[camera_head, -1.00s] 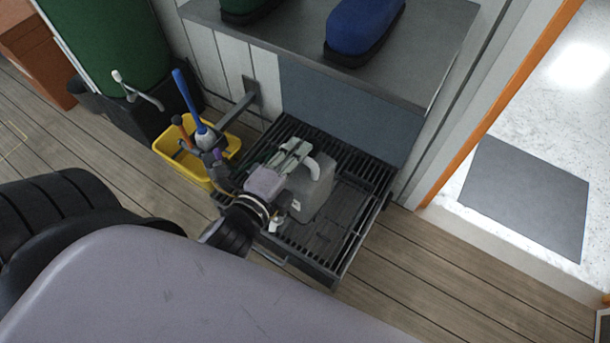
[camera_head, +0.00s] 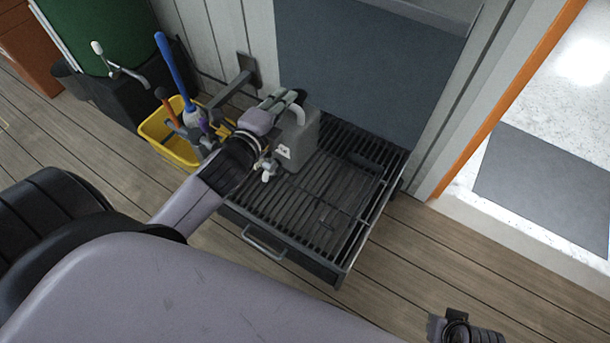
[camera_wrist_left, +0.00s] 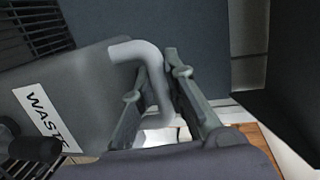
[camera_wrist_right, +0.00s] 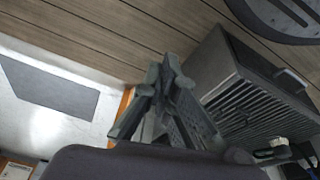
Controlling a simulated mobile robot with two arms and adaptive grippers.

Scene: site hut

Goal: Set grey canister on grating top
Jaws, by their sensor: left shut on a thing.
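The grey canister (camera_head: 306,142) is upright at the back left of the grating (camera_head: 318,205) in the head view. I cannot tell whether its base touches the bars. My left gripper (camera_head: 286,103) is shut on its pale curved handle, which fills the middle of the left wrist view (camera_wrist_left: 140,52). There the canister (camera_wrist_left: 75,85) shows a white label reading "WASTE". My right gripper shows only in part at the lower right of the head view. In the right wrist view its fingers (camera_wrist_right: 162,72) converge, empty, with the grating (camera_wrist_right: 245,105) behind them to the right.
A yellow bucket (camera_head: 172,143) with a blue-handled tool stands left of the grating. A black-based green container (camera_head: 130,35) is behind it. A dark blue-grey panel (camera_head: 365,75) rises behind the grating. Wooden floor (camera_head: 420,262) is clear to the right.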

